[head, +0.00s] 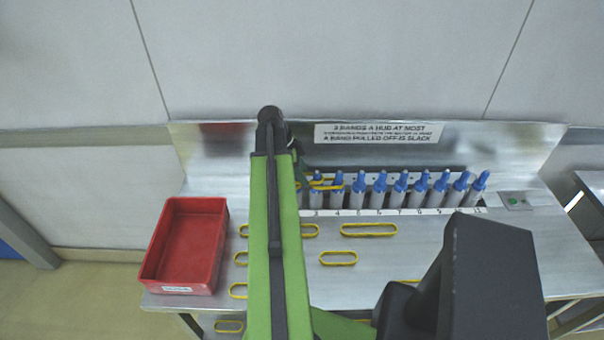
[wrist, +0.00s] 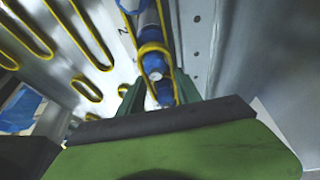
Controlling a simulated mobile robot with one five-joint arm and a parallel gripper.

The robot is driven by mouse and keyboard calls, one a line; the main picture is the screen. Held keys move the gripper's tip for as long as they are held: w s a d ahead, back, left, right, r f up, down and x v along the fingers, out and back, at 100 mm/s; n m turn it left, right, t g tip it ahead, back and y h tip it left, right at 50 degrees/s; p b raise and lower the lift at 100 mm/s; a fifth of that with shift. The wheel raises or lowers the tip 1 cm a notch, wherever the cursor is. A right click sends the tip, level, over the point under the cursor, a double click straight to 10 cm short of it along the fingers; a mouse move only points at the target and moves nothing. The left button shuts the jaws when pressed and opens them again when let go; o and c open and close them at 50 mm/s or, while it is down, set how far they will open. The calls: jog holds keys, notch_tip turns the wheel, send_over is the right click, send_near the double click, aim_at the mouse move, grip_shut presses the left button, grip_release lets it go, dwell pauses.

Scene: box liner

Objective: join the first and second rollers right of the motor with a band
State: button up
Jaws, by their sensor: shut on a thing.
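A row of grey rollers with blue tops (head: 380,190) stands along the back of the steel bench, with numbers on a strip in front. My arm hides the left end of the row, and I cannot make out the motor. My gripper (head: 301,172) is over that left end. In the wrist view, my gripper (wrist: 158,95) is shut on a yellow band (wrist: 140,55), close to blue roller tops (wrist: 152,62). Yellow band also shows at the roller tops in the head view (head: 334,187). I cannot tell which rollers each loop goes around.
Loose yellow bands (head: 368,230) lie flat on the bench (head: 420,255), several of them. A red bin (head: 160,245) stands at the left. A lettered sign (head: 378,133) is on the back panel.

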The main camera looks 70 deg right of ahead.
jog(key=o, duration=1.4)
jog(key=p+v, duration=1.6)
jog(key=v, duration=0.1)
jog(key=shift+r, duration=0.25)
